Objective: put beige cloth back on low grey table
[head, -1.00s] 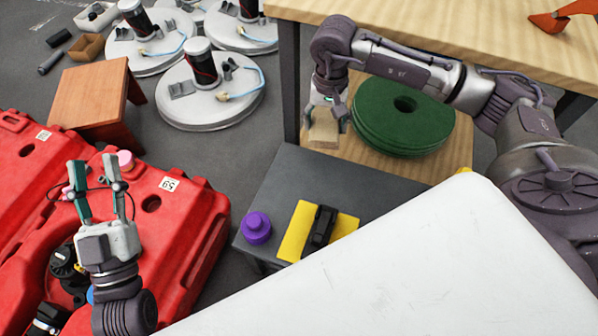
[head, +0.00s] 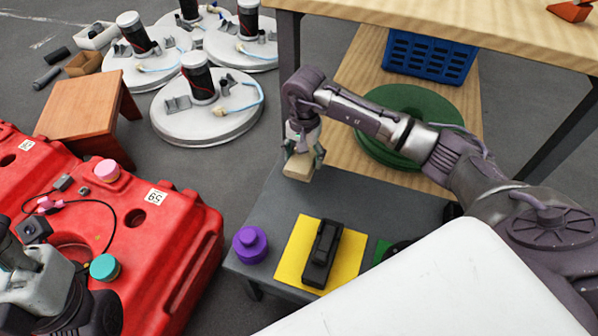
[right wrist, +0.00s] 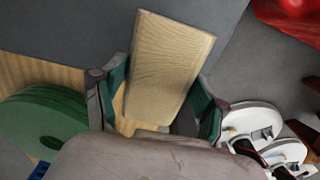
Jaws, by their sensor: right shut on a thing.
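The beige cloth (head: 299,170) looks like a stiff, flat rectangular piece. My right gripper (head: 304,157) is shut on it. In the head view it shows over the back left part of the low grey table (head: 365,205); I cannot tell whether it touches the top. In the right wrist view the cloth (right wrist: 168,68) sticks out from between the two green-padded fingers, with the grey top beyond it. My left gripper (head: 28,262) is at the lower left over the red tank, partly cut off by the frame edge, and its fingers are unclear.
On the grey table are a purple knobbed piece (head: 250,245), a yellow cloth (head: 293,249) with a black tool (head: 321,254), and a partly hidden green item. Behind are green discs (head: 375,150) on a wooden shelf and a blue crate (head: 430,55). The red tank (head: 180,230) stands left.

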